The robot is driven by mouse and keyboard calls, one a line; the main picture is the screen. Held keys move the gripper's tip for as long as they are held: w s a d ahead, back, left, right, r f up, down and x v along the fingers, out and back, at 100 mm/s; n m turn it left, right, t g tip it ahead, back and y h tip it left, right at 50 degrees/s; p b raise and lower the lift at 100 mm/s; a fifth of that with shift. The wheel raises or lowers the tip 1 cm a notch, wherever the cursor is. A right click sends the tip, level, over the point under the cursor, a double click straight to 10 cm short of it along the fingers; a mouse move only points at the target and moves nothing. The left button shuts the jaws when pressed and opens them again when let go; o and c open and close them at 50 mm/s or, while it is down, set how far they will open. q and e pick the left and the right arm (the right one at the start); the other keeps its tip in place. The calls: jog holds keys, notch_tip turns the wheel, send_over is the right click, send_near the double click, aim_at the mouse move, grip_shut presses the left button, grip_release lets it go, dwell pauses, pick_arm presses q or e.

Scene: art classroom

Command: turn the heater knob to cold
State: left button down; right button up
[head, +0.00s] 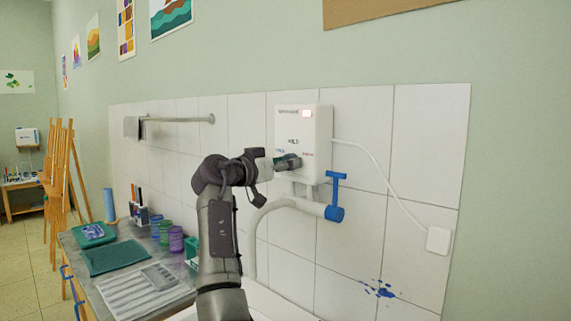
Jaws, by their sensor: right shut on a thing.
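The white heater (304,128) is mounted on the tiled wall, with a small lit red display at its top right. Small blue and red marks show on its lower front, blue to the left and red to the right. My right gripper (287,162) is at the lower front of the heater, between these marks, and is shut on the knob. The knob is mostly hidden by the gripper, so its angle cannot be told. My left gripper is not in view.
A pipe with a blue tap handle (335,195) runs below the heater, close to my right arm. A white cable leads to a wall box (438,240). The counter (125,245) at left holds trays, jars and a cloth. Wooden easels (62,170) stand farther left.

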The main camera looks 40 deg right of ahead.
jog(key=shift+r+n+p, duration=0.2)
jog(key=shift+n+p, duration=0.75)
jog(key=shift+n, duration=0.05)
jog(key=n+p, duration=0.3)
jog(key=n, duration=0.1)
jog(key=n+p, duration=0.5)
jog(key=n, duration=0.1)
jog(key=shift+r+n, duration=0.1)
jog(key=shift+n, duration=0.3)
jog(key=n+p, duration=0.8)
jog(key=shift+f+n+p, duration=0.25)
jog(key=shift+n+p, duration=1.35)
jog(key=shift+p, duration=0.35)
jog(key=o, duration=1.1)
jog(key=shift+o, duration=0.2)
jog(key=shift+f, duration=0.1)
